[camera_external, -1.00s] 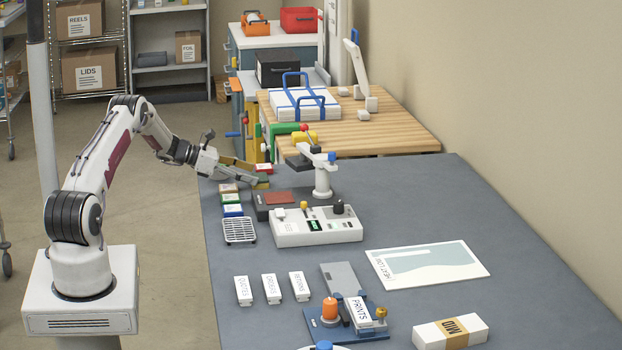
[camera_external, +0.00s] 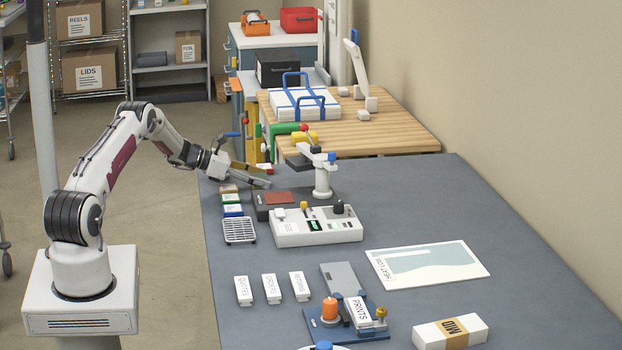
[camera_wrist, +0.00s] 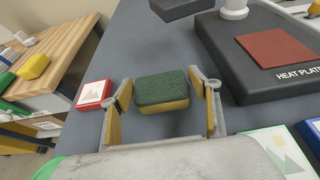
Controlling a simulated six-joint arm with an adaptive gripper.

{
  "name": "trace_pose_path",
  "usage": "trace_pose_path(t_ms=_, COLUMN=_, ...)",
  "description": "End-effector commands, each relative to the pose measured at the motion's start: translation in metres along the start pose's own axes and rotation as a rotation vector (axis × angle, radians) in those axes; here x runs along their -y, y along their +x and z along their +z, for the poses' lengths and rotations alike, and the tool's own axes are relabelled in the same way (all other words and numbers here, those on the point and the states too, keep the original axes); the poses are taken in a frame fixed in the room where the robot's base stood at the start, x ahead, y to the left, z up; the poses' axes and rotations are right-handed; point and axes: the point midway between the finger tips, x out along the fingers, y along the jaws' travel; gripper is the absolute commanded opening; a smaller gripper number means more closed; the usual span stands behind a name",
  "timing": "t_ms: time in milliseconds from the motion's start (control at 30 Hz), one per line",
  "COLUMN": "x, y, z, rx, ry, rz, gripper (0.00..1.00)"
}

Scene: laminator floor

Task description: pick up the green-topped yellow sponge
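The green-topped yellow sponge (camera_wrist: 162,92) lies in the middle of the wrist view, between the two fingers of my gripper (camera_wrist: 160,84).
A red-edged card box (camera_wrist: 93,95) sits just left of the left finger. A black heat plate (camera_wrist: 240,75) is close on the right. Green (camera_external: 231,198) and blue (camera_external: 232,210) boxes stand nearer.

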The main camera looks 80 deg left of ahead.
Motion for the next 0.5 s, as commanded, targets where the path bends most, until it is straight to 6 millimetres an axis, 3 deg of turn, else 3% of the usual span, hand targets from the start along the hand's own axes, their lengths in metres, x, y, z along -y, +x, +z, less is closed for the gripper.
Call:
trace_pose_path(t_ms=67, x=0.0000, y=0.0000, z=0.0001, rx=0.000, ry=0.000, rz=0.000, gripper=0.45)
trace_pose_path(t_ms=500, x=-0.0001, y=-0.0006, z=0.0015, rx=0.000, ry=0.000, rz=0.000, gripper=0.45)
